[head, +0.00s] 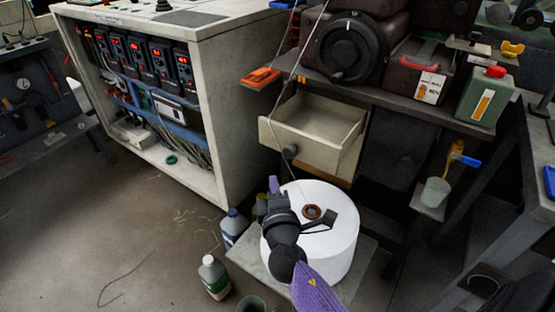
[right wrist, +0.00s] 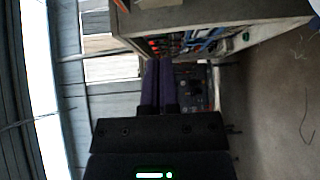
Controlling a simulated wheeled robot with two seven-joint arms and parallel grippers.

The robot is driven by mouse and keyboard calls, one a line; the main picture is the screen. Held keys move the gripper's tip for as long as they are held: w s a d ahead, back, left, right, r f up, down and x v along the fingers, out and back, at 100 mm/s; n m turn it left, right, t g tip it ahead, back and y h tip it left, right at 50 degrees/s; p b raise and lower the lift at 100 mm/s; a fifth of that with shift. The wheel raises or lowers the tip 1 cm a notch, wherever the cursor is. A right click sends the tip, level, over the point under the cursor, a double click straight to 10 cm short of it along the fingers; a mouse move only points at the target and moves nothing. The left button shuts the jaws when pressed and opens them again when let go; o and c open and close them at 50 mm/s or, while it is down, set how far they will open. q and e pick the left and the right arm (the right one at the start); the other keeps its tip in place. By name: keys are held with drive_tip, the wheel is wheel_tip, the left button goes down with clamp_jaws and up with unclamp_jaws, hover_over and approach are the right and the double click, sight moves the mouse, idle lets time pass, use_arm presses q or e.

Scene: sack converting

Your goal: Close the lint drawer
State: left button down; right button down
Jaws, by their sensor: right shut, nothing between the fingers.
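The lint drawer, a cream open-topped box (head: 300,142), stands pulled out under the dark bench shelf in the head view. My right gripper (head: 274,184) is in front of and below the drawer front in the picture, over the white roll. Its purple fingers are together with nothing between them. They also show shut in the right wrist view (right wrist: 158,85), pointing toward the cabinet. I cannot tell the exact gap between fingertips and drawer. My left gripper is not in view.
A white roll (head: 340,240) stands below the drawer. Bottles (head: 214,278) stand on the floor beside it. A grey control cabinet (head: 240,100) is at left. An orange object (head: 261,77) sticks out left of the shelf (head: 400,100). Floor at left is mostly clear.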

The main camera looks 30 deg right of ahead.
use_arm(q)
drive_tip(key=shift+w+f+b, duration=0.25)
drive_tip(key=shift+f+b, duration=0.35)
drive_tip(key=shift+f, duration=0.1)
use_arm(e)
drive_tip(key=w+d, duration=0.6)
drive_tip(key=shift+f, duration=0.1)
